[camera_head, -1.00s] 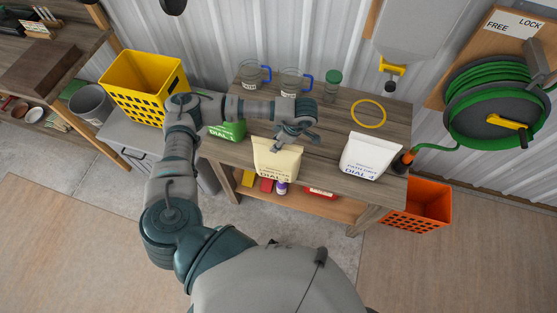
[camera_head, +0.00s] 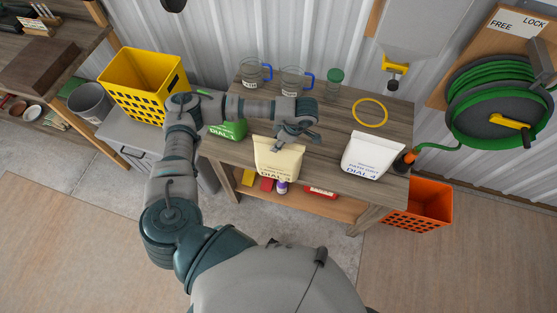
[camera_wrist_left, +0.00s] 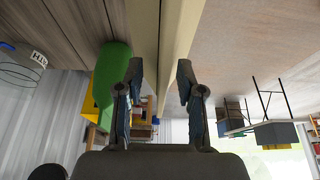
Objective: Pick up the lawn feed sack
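Three sacks stand on the wooden bench: a green one marked DIAL 1 (camera_head: 229,130), a cream one marked DIAL 3 (camera_head: 277,160) and a white one marked DIAL 4 (camera_head: 371,155). My left gripper (camera_head: 286,140) is at the top of the cream sack. In the left wrist view my left gripper's fingers (camera_wrist_left: 160,85) are apart, with the cream sack (camera_wrist_left: 178,30) edge-on between them and the green sack (camera_wrist_left: 113,65) beside it. The fingers do not visibly clamp it. My right gripper is out of view.
The bench (camera_head: 325,130) also holds two blue-handled jugs (camera_head: 254,75), a green-lidded jar (camera_head: 333,82) and a yellow ring (camera_head: 369,113). A yellow crate (camera_head: 145,85) stands left, an orange crate (camera_head: 420,208) on the floor right. A green hose reel (camera_head: 497,100) hangs right.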

